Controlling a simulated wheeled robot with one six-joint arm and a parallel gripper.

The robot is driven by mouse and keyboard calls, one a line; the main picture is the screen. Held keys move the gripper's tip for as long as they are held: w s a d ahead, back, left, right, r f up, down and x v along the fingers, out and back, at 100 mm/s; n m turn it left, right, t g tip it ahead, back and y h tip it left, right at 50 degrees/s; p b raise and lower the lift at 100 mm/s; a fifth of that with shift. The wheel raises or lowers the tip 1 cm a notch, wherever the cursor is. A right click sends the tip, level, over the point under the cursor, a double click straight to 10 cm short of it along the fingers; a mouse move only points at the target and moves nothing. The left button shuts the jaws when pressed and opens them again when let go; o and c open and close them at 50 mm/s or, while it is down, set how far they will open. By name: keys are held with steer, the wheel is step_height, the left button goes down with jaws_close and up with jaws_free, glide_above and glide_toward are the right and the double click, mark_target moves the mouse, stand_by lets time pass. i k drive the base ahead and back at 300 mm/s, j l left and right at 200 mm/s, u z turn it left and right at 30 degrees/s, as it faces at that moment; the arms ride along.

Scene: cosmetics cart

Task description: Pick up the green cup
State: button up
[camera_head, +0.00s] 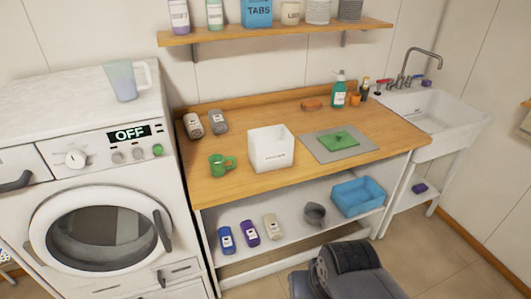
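A green cup (219,165) with a handle on its right side stands upright on the wooden counter (232,189). It is near the counter's left front edge, to the left of a white box. Part of my dark grey arm shows at the bottom right of the head view, low in front of the counter and well apart from the cup. My gripper's fingers cannot be made out, so whether it holds anything does not show.
A white box (271,155) stands right of the cup. Behind the cup are two bottles (193,125). A green cloth (338,140) lies on a grey mat (363,146). The washing machine (90,180) is at left, the sink (432,112) at right. A shelf (280,31) hangs above.

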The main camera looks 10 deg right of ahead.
mark_target(217, 161)
steer(key=i+j+z, duration=0.4)
steer(key=i+j, duration=0.15)
steer(key=i+j+z, duration=0.35)
steer(key=i+j, duration=0.15)
steer(key=j, duration=0.2)
